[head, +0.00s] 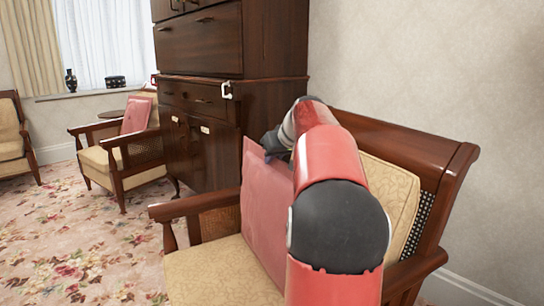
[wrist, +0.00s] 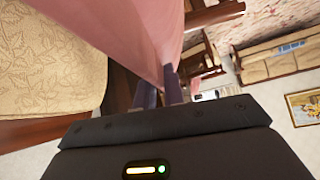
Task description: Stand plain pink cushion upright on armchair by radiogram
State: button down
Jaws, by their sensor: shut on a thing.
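A plain pink cushion (head: 262,210) is upright over the seat of the near wooden armchair (head: 215,272), its broad face turned to the left. My gripper (head: 277,142) is shut on its top edge; the wrist view also shows the fingers (wrist: 160,88) on the pink fabric (wrist: 140,30). The cushion's lower edge is at the seat, but my arm hides part of it, so I cannot tell whether it bears on the seat. A cream patterned cushion (head: 385,190) leans on the chair's back, apart from the pink one. No radiogram is clearly identifiable.
A tall dark wooden cabinet (head: 210,100) stands behind the near armchair. A second armchair (head: 110,160) with another pink cushion (head: 137,115) is at the left, beyond open floral carpet (head: 85,240). A bare wall (head: 430,70) is behind the near chair.

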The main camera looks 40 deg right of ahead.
jog(key=shift+d+p, duration=0.4)
jog(key=shift+d, duration=0.15)
jog(key=shift+m+y, duration=0.4)
jog(key=shift+y, duration=0.3)
jog(key=d, duration=0.1)
jog(key=d+p, duration=0.1)
jog(key=d, duration=0.1)
jog(key=s+d+f+p, duration=0.1)
jog(key=d, duration=0.1)
jog(key=shift+s, duration=0.1)
jog(key=shift+s+d+f+p, duration=0.15)
jog(key=shift+d+p, duration=0.2)
jog(key=shift+d, duration=0.45)
jog(key=shift+s+d+f+p, duration=0.15)
jog(key=shift+d+p, duration=0.25)
jog(key=shift+d, duration=0.4)
jog(key=shift+s+d+f+p, duration=0.1)
jog(key=shift+s+d+p, duration=0.2)
jog(key=shift+d, duration=0.5)
jog(key=c, duration=1.4)
grip_release()
jog(key=shift+w, duration=0.1)
jog(key=shift+f, duration=0.1)
notch_tip(320, 180, up, 10)
jog(key=p, duration=0.2)
